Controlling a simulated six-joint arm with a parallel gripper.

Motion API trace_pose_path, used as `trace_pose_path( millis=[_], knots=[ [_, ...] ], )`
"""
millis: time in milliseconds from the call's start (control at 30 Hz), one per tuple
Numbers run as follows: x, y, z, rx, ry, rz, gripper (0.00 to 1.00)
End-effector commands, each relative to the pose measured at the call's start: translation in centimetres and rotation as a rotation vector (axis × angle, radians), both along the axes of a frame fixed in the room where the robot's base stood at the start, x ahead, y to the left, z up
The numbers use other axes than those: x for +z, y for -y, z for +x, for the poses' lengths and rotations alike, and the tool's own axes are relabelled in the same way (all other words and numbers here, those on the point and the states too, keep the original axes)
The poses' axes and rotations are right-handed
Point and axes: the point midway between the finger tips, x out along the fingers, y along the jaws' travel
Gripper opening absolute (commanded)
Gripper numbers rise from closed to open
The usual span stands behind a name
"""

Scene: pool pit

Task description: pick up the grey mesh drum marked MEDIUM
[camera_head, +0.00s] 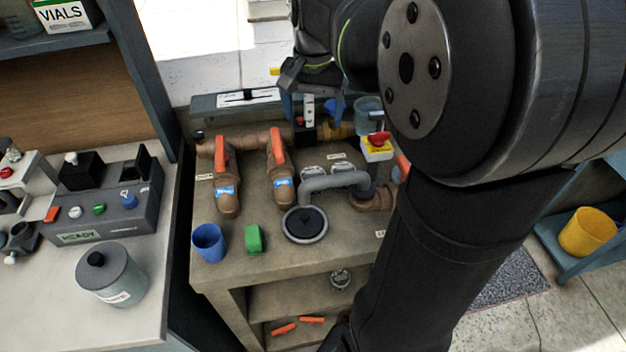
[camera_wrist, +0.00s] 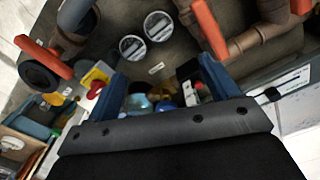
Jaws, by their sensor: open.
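Two small round grey drums with pale labels on top stand side by side on the bench. The left one (camera_head: 312,173) and right one (camera_head: 341,169) sit behind the grey curved pipe. The wrist view shows the same pair, one drum (camera_wrist: 132,47) lower and one (camera_wrist: 158,26) higher. A third similar drum (camera_head: 340,279) is on the shelf below. The lettering is too small to read, so I cannot tell which says MEDIUM. My gripper (camera_head: 310,108) is above the bench's back edge, behind the drums. Its blue fingers (camera_wrist: 163,70) are apart and empty.
Brown pipes with orange handles (camera_head: 278,147), the grey pipe (camera_head: 335,182) and a red-topped yellow box (camera_head: 377,150) crowd the drums. A blue cup (camera_head: 208,243) and green block (camera_head: 254,239) stand at the front. A lidded canister (camera_head: 112,277) stands on the left counter.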

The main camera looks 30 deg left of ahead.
Motion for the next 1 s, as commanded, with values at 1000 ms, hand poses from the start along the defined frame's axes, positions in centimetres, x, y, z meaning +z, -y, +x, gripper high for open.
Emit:
trace_pose_path(
  millis=[1000],
  knots=[
    [-5.9, 0.6, -0.5, -1.168, -0.001, -0.005, 0.80]
  ],
)
